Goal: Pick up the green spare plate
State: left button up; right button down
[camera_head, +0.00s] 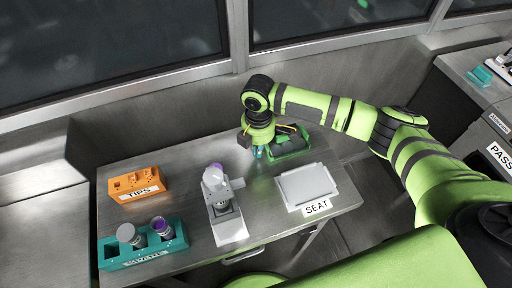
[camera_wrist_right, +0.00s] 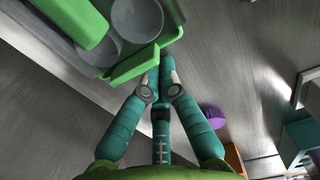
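The green spare plate (camera_head: 291,145) is at the back right corner of the metal table, a green-rimmed tray with a dark inside. In the right wrist view the green plate (camera_wrist_right: 134,66) fills the upper left, with grey round discs and a green block in it. My right gripper (camera_head: 259,153) is at its left end. In the wrist view the teal fingers of this gripper (camera_wrist_right: 160,84) come together at the end of the plate's green wall and look closed on it. I cannot tell whether the plate is clear of the table. My left gripper is not in view.
A white seat plate (camera_head: 306,186) labelled SEAT lies at the right front. A grey device with a purple top (camera_head: 224,205) stands mid-table. An orange TIPS rack (camera_head: 137,184) and a teal SPARE rack (camera_head: 150,255) are on the left. A wall with windows runs behind the table.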

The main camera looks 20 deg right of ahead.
aim_at(285, 141)
jog(key=shift+d+r, duration=0.1)
jog(key=shift+d, duration=0.3)
jog(key=d+p, duration=0.3)
jog(key=d, duration=0.8)
jog(key=shift+w+d+p, duration=0.1)
jog(key=shift+w+p, duration=0.1)
jog(key=shift+p, duration=0.15)
